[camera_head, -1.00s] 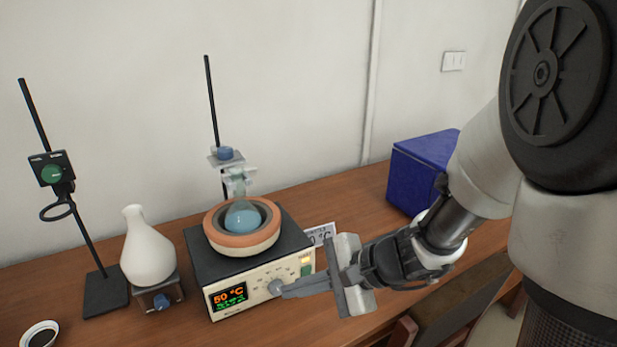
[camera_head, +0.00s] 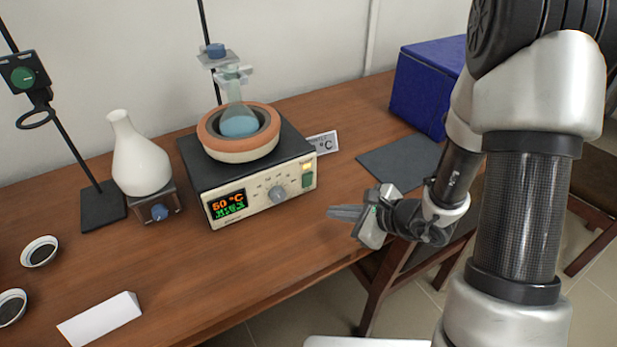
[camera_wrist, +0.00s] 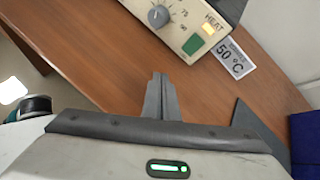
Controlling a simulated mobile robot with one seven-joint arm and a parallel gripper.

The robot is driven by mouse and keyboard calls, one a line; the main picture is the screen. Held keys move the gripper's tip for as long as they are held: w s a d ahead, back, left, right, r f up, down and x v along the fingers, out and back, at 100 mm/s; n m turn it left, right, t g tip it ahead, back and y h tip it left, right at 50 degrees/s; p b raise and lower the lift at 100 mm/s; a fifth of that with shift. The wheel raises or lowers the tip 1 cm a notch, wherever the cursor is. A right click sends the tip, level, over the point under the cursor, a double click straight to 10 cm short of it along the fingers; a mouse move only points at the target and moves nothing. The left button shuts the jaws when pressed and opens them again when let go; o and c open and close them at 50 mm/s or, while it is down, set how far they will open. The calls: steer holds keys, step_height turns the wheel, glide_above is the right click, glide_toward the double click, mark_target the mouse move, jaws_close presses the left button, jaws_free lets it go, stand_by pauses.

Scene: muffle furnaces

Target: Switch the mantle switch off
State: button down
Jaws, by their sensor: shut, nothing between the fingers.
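The heating mantle (camera_head: 200,187) stands on the wooden table, with a lit display reading 50 °C (camera_head: 228,205) on its front. Its grey knob (camera_head: 278,194) and green switch (camera_head: 307,181) sit on the front panel; a yellow light above the switch is lit. In the wrist view the knob (camera_wrist: 158,15), the green switch (camera_wrist: 193,45) and the lit HEAT light (camera_wrist: 208,28) show at the top. A round flask (camera_head: 240,124) with blue liquid sits in the mantle's bowl. My gripper (camera_head: 330,212) is shut and empty, to the right of and in front of the panel, apart from it. Its closed fingers (camera_wrist: 160,80) also show in the wrist view.
A 50 °C card (camera_wrist: 236,60) stands right of the mantle. A white flask (camera_head: 140,160) on a small stand, a stand with a ring, and two bowls are at the left. A blue box (camera_head: 425,88) and a dark mat (camera_head: 402,160) lie right. The table front is mostly clear.

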steer(key=p, duration=0.3)
glide_toward(305, 184)
steer(key=f, duration=0.1)
steer(key=a+f, duration=0.1)
steer(key=f, duration=0.1)
steer(key=shift+a+f, duration=0.1)
steer(key=shift+w+a, duration=0.6)
steer(key=shift+w, duration=0.2)
steer(key=shift+w+a+b, duration=0.1)
steer(key=shift+w+b, duration=0.05)
steer(key=shift+b, duration=0.25)
stand_by(0.8)
steer(key=shift+w+a+r, duration=0.15)
steer(key=shift+w+r, duration=0.05)
steer(key=shift+w+a, duration=0.15)
steer(key=shift+w, duration=0.1)
stand_by(0.6)
steer(key=shift+b, duration=0.3)
steer(key=shift+s+d+b, duration=0.4)
steer(key=shift+s+d, duration=0.05)
steer(key=shift+s, duration=0.15)
steer(key=shift+s+f, duration=0.1)
